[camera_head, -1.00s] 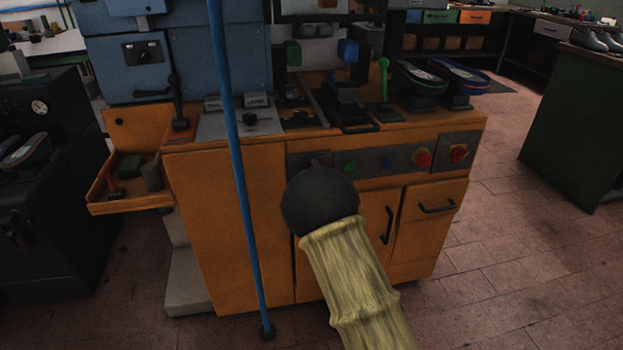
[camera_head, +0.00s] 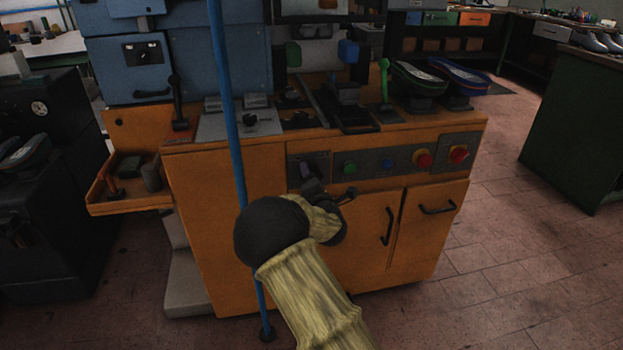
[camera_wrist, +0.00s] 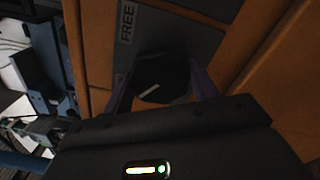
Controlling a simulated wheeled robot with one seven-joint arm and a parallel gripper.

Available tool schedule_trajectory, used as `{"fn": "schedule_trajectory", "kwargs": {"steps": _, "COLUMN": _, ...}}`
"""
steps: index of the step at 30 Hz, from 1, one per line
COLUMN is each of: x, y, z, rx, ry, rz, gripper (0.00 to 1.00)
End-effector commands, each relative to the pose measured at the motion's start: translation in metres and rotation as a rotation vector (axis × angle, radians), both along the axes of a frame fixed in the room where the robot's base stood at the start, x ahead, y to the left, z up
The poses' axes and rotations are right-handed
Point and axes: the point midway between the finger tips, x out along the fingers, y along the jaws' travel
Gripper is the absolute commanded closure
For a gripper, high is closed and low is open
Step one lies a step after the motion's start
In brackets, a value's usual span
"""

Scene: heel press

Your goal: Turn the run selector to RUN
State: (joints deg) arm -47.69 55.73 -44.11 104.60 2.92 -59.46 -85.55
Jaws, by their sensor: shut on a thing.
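My gripper (camera_head: 308,180) reaches the grey plate at the left end of the front control panel (camera_head: 330,162). In the wrist view my gripper's fingers (camera_wrist: 162,84) stand on either side of a round black selector knob (camera_wrist: 160,70) and are shut on it. A short white pointer line shows on the knob, slanting. The grey plate beside it reads FREE (camera_wrist: 127,25), turned sideways in this view. No RUN label can be read. In the head view my gripper and arm hide most of the knob.
Door handles (camera_head: 387,226) stick out below. A blue upright pole (camera_head: 236,150) stands close left of my arm.

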Motion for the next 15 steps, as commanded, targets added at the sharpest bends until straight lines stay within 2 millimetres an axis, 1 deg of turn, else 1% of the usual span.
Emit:
{"fn": "schedule_trajectory", "kwargs": {"steps": 1, "x": -0.0008, "y": 0.0009, "z": -0.0026, "rx": -0.025, "ry": -0.001, "rz": 0.002, "gripper": 0.64}}
{"fn": "schedule_trajectory", "kwargs": {"steps": 6, "x": -0.0007, "y": 0.0007, "z": -0.0024, "rx": -0.08, "ry": -0.018, "rz": 0.001, "gripper": 0.64}}
{"fn": "schedule_trajectory", "kwargs": {"steps": 15, "x": -0.0008, "y": 0.0006, "z": -0.0029, "rx": -0.105, "ry": -0.025, "rz": 0.001, "gripper": 0.64}}
